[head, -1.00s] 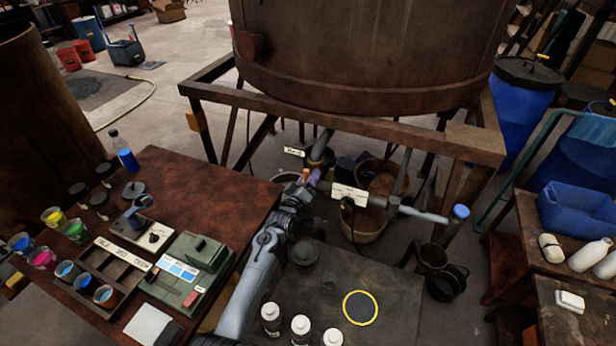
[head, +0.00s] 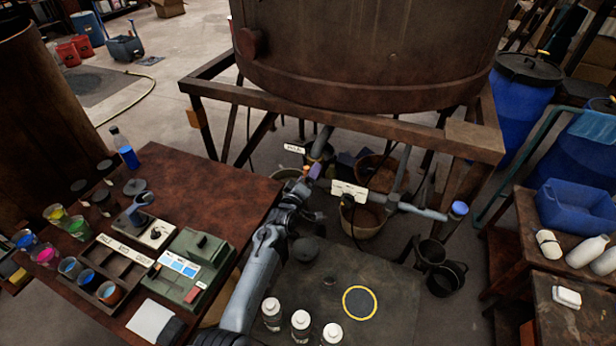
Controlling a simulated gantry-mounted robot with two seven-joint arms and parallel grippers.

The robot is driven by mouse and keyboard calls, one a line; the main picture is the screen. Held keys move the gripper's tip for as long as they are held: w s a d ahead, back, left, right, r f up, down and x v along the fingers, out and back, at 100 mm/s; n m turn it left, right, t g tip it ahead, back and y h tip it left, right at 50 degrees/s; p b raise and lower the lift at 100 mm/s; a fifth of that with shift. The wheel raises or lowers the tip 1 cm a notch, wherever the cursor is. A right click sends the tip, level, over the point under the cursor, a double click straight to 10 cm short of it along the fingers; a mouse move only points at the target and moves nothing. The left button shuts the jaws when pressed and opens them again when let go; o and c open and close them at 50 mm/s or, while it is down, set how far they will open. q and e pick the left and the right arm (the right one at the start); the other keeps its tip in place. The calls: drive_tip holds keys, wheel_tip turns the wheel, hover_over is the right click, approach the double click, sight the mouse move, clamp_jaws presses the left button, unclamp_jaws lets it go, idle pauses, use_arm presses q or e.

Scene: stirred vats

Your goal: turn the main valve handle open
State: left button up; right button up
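A grey pipe (head: 415,209) with a blue end cap (head: 459,208) runs below the big rusty vat (head: 365,60). A white label (head: 348,191) hangs in front of the pipe, and a smaller label (head: 293,148) sits up and to its left; their writing is too small to read surely. My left gripper (head: 306,181) is at the pipe's left end, beside a small purple and orange part (head: 315,170) that may be the main valve handle. Whether its fingers touch or hold this part I cannot tell. My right gripper is not in view.
A rusty frame (head: 340,122) surrounds the pipework. A bench (head: 205,190) with colour cups and a green device (head: 192,268) stands left of my arm. A dark low table (head: 395,300) with white bottles (head: 301,325) is on its right. Buckets (head: 440,275) stand on the floor.

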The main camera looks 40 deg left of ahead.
use_arm(q)
drive_tip(key=shift+o, duration=0.7)
drive_tip(key=shift+s, duration=0.1)
drive_tip(key=shift+s+d, duration=0.15)
drive_tip(key=shift+s, duration=0.15)
drive_tip(key=p+v, duration=0.1)
drive_tip(key=v, duration=0.9)
drive_tip(key=shift+p, duration=0.35)
drive_tip(key=shift+r, duration=0.1)
